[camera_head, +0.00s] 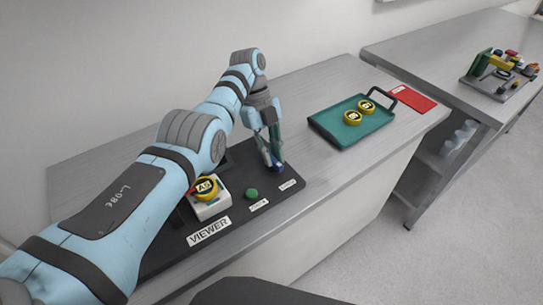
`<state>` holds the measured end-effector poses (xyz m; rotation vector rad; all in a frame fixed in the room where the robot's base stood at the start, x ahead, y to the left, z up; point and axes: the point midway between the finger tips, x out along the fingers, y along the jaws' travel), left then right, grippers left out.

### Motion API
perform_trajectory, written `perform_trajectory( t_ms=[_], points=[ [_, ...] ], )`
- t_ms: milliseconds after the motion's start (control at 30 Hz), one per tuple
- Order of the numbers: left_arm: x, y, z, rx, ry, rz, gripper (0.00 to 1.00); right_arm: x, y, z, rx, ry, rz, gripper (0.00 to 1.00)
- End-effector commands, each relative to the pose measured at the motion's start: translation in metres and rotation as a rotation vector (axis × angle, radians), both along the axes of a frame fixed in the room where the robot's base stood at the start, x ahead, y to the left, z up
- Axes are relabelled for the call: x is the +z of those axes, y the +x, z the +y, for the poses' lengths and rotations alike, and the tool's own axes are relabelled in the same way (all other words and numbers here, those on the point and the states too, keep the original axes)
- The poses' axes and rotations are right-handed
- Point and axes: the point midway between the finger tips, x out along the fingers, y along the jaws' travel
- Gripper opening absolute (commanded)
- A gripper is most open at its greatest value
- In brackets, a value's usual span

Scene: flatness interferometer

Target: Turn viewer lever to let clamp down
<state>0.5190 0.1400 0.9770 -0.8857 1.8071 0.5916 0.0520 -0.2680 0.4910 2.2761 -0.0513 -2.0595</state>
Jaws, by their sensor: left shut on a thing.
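The viewer (268,212) is a dark base plate on the grey bench, with a white "VIEWER" label at its front. On it a white block (211,209) carries a gold disc (205,188) with a marked face. A green button (252,193) sits to the right of the block. My left gripper (273,161) points down at the right part of the plate, shut on the viewer lever (278,168), of which a small blue part shows. The fingers hide most of the lever, and my left arm hides the plate's left part. The clamp cannot be made out. My right gripper is out of view.
A teal tray (338,134) with a black handle holds two gold discs (359,112) to the right on the bench. A red card (413,98) lies beyond it. A second bench (430,62) at the right bears a board of coloured parts (500,75).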

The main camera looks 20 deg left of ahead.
Motion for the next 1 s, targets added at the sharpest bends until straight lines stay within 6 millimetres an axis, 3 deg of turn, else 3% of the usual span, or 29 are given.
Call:
perform_trajectory(
  t_ms=[267, 300, 400, 867, 1000],
  points=[
    [-0.002, -0.002, 0.0, 0.0, 0.0, 0.008, 0.0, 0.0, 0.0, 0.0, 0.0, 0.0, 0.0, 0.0],
    [-0.001, -0.002, 0.0, 0.0, 0.0, 0.008, 0.2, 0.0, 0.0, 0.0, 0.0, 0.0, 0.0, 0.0],
    [-0.001, -0.001, 0.0, 0.0, 0.0, 0.006, 0.33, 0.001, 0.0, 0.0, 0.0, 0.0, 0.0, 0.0],
    [0.0, 0.0, 0.0, 0.002, 0.0, 0.001, 0.33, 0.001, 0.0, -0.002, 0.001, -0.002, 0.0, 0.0],
    [0.003, 0.0, 0.0, 0.025, 0.0, 0.002, 0.33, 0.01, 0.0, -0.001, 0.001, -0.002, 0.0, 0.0]
  ],
)
